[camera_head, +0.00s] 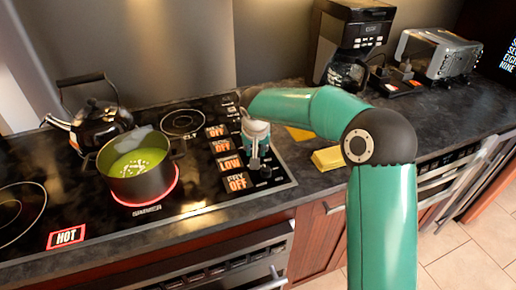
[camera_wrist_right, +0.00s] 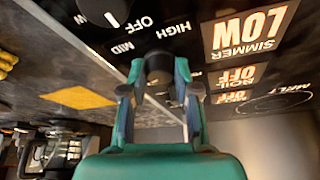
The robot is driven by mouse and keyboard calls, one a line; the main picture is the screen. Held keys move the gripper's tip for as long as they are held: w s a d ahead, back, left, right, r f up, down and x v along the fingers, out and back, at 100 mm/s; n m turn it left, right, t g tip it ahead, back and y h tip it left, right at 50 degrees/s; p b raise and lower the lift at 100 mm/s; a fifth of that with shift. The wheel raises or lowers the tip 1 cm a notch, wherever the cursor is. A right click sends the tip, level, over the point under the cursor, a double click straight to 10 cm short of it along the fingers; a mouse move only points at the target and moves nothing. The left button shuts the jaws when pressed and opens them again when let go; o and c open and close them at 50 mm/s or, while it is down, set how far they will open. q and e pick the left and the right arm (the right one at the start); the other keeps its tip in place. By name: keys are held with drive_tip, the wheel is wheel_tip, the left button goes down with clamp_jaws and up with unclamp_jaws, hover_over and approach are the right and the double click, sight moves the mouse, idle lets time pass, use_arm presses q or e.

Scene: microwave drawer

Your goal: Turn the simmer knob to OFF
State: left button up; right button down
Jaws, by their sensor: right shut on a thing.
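My right gripper (camera_head: 255,164) reaches down to the row of knobs at the right of the cooktop. In the right wrist view its two fingers (camera_wrist_right: 160,84) are shut on a black knob (camera_wrist_right: 158,62), beside the orange SIMMER LOW display (camera_wrist_right: 247,30). The head view also shows the LOW display (camera_head: 230,164). The knob's pointer is hidden by the gripper. A black pot (camera_head: 140,186) with green liquid stands on the SIMMER burner, whose ring (camera_head: 172,192) glows red. My left gripper is not in view.
The FRY OFF display (camera_head: 238,182) lies in front, with another knob (camera_wrist_right: 112,16) near the gripper. A kettle (camera_head: 98,122) stands behind the pot. A red HOT sign (camera_head: 67,236) is lit. A coffee maker (camera_head: 350,40) and toaster (camera_head: 438,52) stand at the back right.

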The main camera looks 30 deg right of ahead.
drive_tip(key=shift+s+f, duration=0.1)
drive_tip(key=shift+s, duration=0.05)
drive_tip(key=n+y, duration=0.1)
drive_tip(key=n, duration=0.2)
drive_tip(key=shift+t+p, duration=0.3)
drive_tip(key=n+y+p, duration=0.1)
drive_tip(key=n, duration=0.1)
drive_tip(key=n+p, duration=0.1)
drive_tip(key=n, duration=0.1)
drive_tip(key=shift+d+n+y, duration=0.15)
drive_tip(key=shift+n+y, duration=0.15)
drive_tip(key=shift+y, duration=0.1)
drive_tip(key=shift+n+y, duration=0.4)
drive_tip(key=shift+n, duration=0.5)
drive_tip(key=shift+n+y, duration=0.6)
drive_tip(key=shift+n, duration=1.1)
drive_tip(key=c, duration=0.9)
unclamp_jaws()
drive_tip(key=shift+d, duration=0.1)
drive_tip(key=shift+o, duration=0.2)
